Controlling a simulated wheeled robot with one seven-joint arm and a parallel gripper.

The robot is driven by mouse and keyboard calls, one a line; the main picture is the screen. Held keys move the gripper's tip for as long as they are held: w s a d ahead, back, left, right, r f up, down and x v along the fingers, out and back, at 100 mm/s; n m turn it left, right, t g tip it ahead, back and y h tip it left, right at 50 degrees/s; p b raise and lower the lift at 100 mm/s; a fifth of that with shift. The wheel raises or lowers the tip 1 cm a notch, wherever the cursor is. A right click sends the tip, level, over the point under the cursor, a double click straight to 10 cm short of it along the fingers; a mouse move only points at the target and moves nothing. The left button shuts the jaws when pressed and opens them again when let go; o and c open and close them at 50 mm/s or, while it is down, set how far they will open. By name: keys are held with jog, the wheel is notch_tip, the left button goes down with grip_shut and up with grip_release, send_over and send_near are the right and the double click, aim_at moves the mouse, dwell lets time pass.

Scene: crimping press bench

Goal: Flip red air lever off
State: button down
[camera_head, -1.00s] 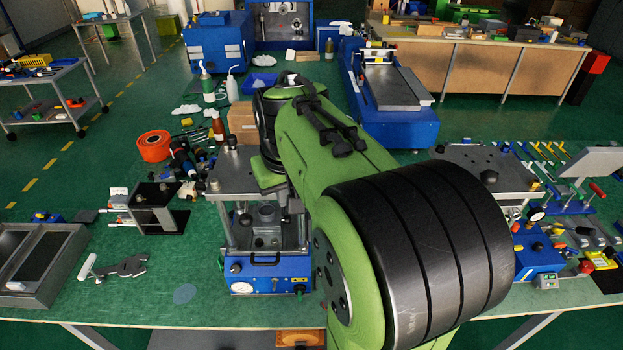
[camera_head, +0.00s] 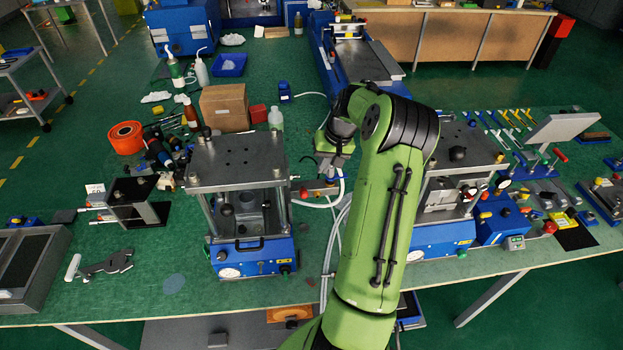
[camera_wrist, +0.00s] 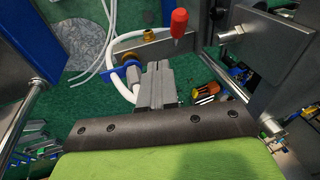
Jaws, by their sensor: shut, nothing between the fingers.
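The red air lever (camera_wrist: 179,22) stands up from a grey metal bar (camera_wrist: 150,48) with brass fittings in the wrist view. In the head view the bar (camera_head: 318,188) lies on the green bench between the two presses. My gripper (camera_wrist: 157,68) is shut and empty, with its fingertips beside the bar, below and left of the lever in the wrist view. A gap shows between fingers and lever there. In the head view my gripper (camera_head: 325,172) is low over the bar and partly covers it, so the lever is hard to make out.
A left press (camera_head: 236,165) and a right press (camera_head: 450,165) stand on either side of my gripper. White hoses (camera_head: 333,230) run along the bench by the bar. A cardboard box (camera_head: 223,107) and a clear bottle (camera_head: 276,119) stand behind.

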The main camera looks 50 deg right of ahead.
send_over(307, 190)
jog(key=s, duration=0.1)
jog(key=f, duration=0.4)
jog(key=shift+s+d+f+p, duration=0.15)
jog(key=shift+s+f+p, duration=0.05)
jog(key=shift+p, duration=0.15)
jog(key=shift+s+a+f+b, duration=0.5)
jog(key=shift+a+f+b, duration=0.3)
jog(key=shift+b, duration=0.4)
jog(key=shift+d, duration=0.1)
jog(key=p+v, duration=0.1)
jog(key=v, duration=1.6)
jog(key=shift+w+r, duration=0.2)
jog(key=shift+w, duration=0.2)
